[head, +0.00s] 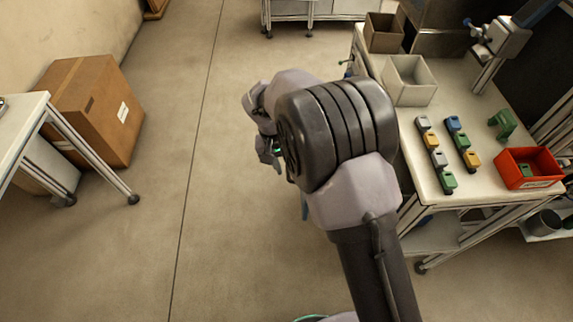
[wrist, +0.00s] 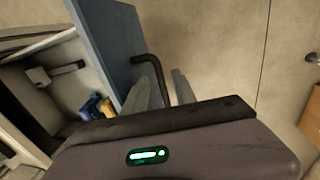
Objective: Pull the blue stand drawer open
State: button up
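The blue stand drawer shows in the wrist view as a blue front panel (wrist: 108,45) with a dark bent handle (wrist: 150,62). Its front stands away from the pale stand, and the inside shows at left with blue and yellow pieces (wrist: 100,106) in it. My gripper (wrist: 165,72) has its two grey fingers on either side of the handle bar. A small gap shows between bar and right finger, so it looks open around the handle.
A white worktable (head: 425,150) at right carries a grey bin (head: 410,82), a red bin (head: 528,168) and several small coloured blocks. A cardboard box (head: 92,110) and another table (head: 20,115) stand at left. The floor (head: 225,180) between is clear.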

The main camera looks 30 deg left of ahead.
notch_tip(320, 180, up, 17)
jog(key=s+a+p, duration=0.1)
jog(key=a+p, duration=0.1)
jog(key=p, duration=0.4)
jog(key=shift+s+a, duration=0.3)
jog(key=shift+s, duration=0.1)
jog(key=shift+r, duration=0.15)
